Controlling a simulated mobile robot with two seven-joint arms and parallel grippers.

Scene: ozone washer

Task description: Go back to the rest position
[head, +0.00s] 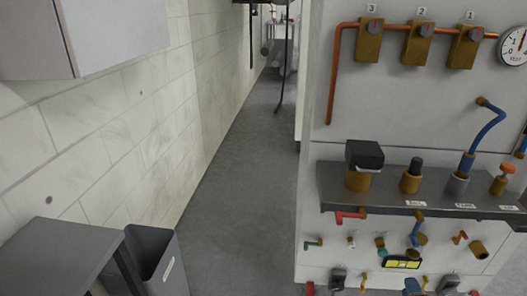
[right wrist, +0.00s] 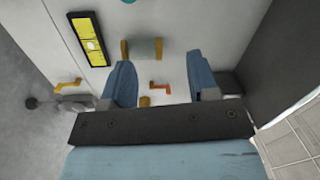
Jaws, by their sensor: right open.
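My right gripper (right wrist: 159,58) shows in the right wrist view with its two blue fingers apart. The gap between them is empty, and the pale panel with small fittings lies beyond the fingertips. In the head view I cannot make out the right gripper clearly among the small parts at the bottom edge. My left gripper is in neither view.
A panel (head: 420,115) with valves, copper pipe and a gauge stands at the right. Its metal shelf (head: 385,190) holds several fittings. A yellow level (head: 402,262) is below; it also shows in the wrist view (right wrist: 89,38). A grey bin (head: 165,265) stands left. The floor between is clear.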

